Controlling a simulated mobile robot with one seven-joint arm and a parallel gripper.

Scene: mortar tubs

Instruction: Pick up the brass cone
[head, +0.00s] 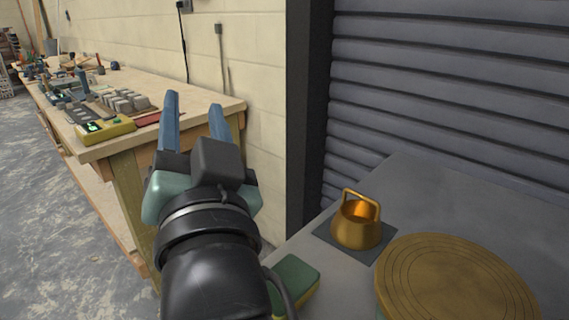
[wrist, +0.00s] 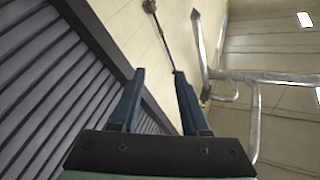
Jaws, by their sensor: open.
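The brass cone (head: 357,226) is a shiny, hollow, cut-off cone with an open top and a loop handle. In the head view it stands upright on a dark square pad (head: 380,248) on the grey table at the right. My gripper (head: 194,103) is raised to the left of the cone and apart from it. Its two blue fingers are spread with nothing between them. In the wrist view the open fingers (wrist: 159,73) point toward the wall, and the cone is not in that view.
A round brass disc (head: 455,281) with ring grooves lies right of the cone. A green block (head: 296,280) lies on the table's near left. A wooden workbench (head: 165,84) with tools runs along the wall. A dark post (head: 307,110) and slatted shutter (head: 440,90) stand behind the table.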

